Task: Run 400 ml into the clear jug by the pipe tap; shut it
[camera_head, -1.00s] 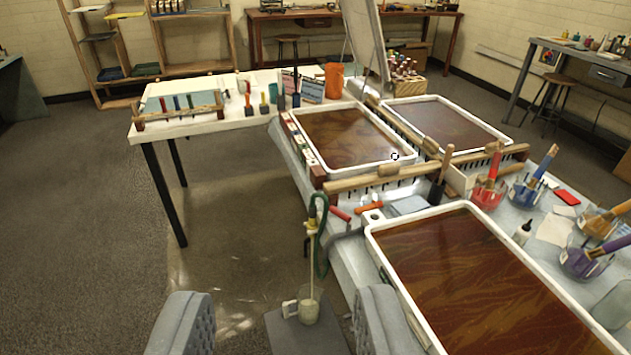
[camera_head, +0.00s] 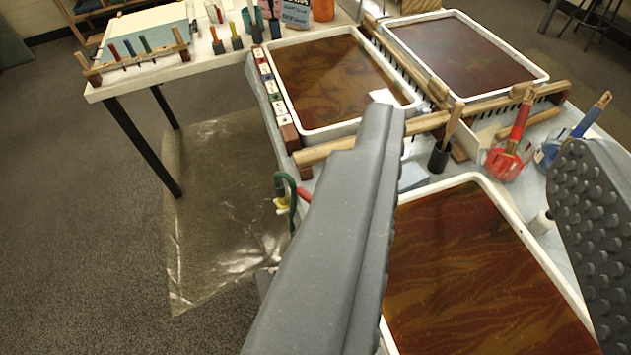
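My gripper (camera_head: 480,130) is open and empty; its grey fingers stand wide apart, the left one across the middle of the view and the studded right one at the right edge. The near white-rimmed tray (camera_head: 388,338) of brown patterned liquid shows between and below them. A green hose (camera_head: 286,184) shows just left of the left finger, with a yellowish piece (camera_head: 281,203) beside it and a small red end (camera_head: 304,194) that may be a tap handle. The clear jug and the pipe tap's body are hidden behind the left finger, so I cannot tell the jug's level.
Two more filled trays stand behind, one at centre (camera_head: 292,134) and one at right (camera_head: 543,77). Wooden rakes lie along them. Brush jars, one red (camera_head: 503,164), stand at right. A white table (camera_head: 200,66) is at back left. A clear sheet (camera_head: 215,235) covers floor at left.

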